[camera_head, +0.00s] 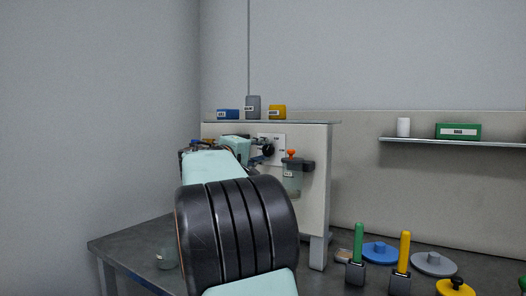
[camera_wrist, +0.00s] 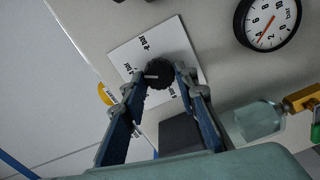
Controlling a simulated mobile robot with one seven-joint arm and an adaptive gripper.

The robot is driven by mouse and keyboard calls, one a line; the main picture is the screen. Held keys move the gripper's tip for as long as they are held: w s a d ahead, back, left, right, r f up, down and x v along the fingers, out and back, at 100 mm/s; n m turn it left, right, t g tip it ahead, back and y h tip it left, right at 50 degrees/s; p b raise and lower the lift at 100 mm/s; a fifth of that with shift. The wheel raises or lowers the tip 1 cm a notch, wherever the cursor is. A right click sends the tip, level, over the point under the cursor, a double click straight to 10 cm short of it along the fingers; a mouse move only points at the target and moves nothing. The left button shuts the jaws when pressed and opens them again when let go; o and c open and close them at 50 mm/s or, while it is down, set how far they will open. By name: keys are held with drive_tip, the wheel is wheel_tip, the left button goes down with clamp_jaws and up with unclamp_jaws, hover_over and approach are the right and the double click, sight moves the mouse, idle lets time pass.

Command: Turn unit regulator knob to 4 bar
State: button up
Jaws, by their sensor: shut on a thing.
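The black regulator knob (camera_wrist: 161,80) sits on a white plate (camera_wrist: 127,52) with small "BAR" labels around it. A pale pointer mark on the knob points toward the picture's left; I cannot tell surely which label it meets. My gripper (camera_wrist: 158,84) has its two fingertips on opposite sides of the knob and is shut on it. In the head view the knob (camera_head: 268,150) shows on the cabinet front, with my gripper (camera_head: 258,160) reaching it from the left. A round gauge (camera_wrist: 282,32) with a red needle is at upper right; its exact reading is unclear.
A clear bowl (camera_wrist: 258,121) with a brass fitting (camera_wrist: 302,98) is right of the knob. In the head view this bowl (camera_head: 292,181) hangs from the cabinet (camera_head: 316,190).

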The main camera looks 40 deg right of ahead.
idle(0.4)
drive_tip(key=o, duration=1.2)
drive_tip(key=shift+c, duration=0.2)
drive_tip(key=shift+a, duration=0.1)
drive_tip(key=v, duration=1.2)
